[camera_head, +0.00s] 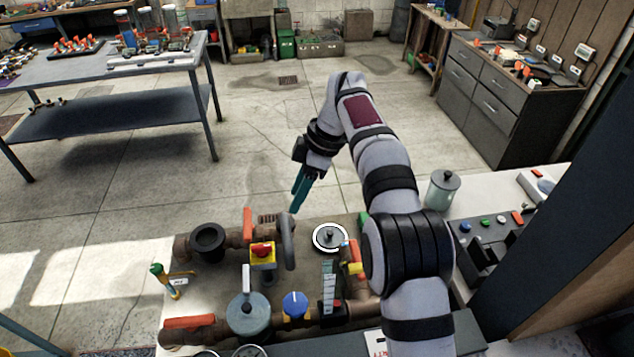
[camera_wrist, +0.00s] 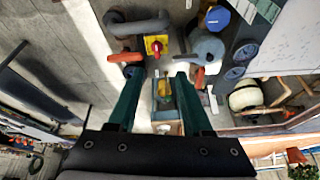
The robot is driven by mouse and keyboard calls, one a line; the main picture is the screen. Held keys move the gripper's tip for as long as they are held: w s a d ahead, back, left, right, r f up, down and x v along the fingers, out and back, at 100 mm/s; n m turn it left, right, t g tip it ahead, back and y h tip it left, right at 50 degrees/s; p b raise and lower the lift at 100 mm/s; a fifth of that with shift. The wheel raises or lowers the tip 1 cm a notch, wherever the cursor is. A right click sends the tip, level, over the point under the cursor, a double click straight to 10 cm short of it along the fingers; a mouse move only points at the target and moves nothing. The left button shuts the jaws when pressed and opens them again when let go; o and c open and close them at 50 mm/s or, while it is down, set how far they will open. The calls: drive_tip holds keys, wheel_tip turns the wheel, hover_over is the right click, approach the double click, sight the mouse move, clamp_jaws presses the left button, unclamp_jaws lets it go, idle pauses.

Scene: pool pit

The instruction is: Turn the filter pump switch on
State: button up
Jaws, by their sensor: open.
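A red rotary switch knob (camera_head: 262,250) sits on a yellow box (camera_head: 264,262) among the pipework on the bench. It also shows in the wrist view as a red knob (camera_wrist: 155,46) on yellow. I cannot read the switch's position or any label on it. My gripper (camera_head: 297,207) is above and behind the yellow box, apart from it, with its teal fingers pointing down. In the wrist view my gripper (camera_wrist: 159,77) is open and empty, and the red knob lies beyond the gap between the fingertips.
A grey curved pipe (camera_head: 287,243) stands just right of the yellow box. An orange handle (camera_head: 247,224) is behind the box. A grey valve housing (camera_head: 248,317) with an upright lever and a blue knob (camera_head: 295,304) are in front. A black open pipe end (camera_head: 208,240) is left.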

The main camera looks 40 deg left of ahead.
sight(261, 246)
drive_tip(key=s+a+f, duration=0.1)
drive_tip(key=a+f, duration=0.1)
drive_tip(key=f, duration=0.3)
drive_tip(key=s+a+f+n, duration=0.1)
drive_tip(key=s+a+f, duration=0.1)
drive_tip(key=f, duration=0.4)
drive_tip(key=s+a+f+n, duration=0.1)
drive_tip(key=s+a+f, duration=0.1)
drive_tip(key=f, duration=0.3)
drive_tip(key=shift+s+a+f, duration=0.2)
drive_tip(key=shift+a, duration=0.3)
drive_tip(key=shift+c, duration=0.2)
clamp_jaws()
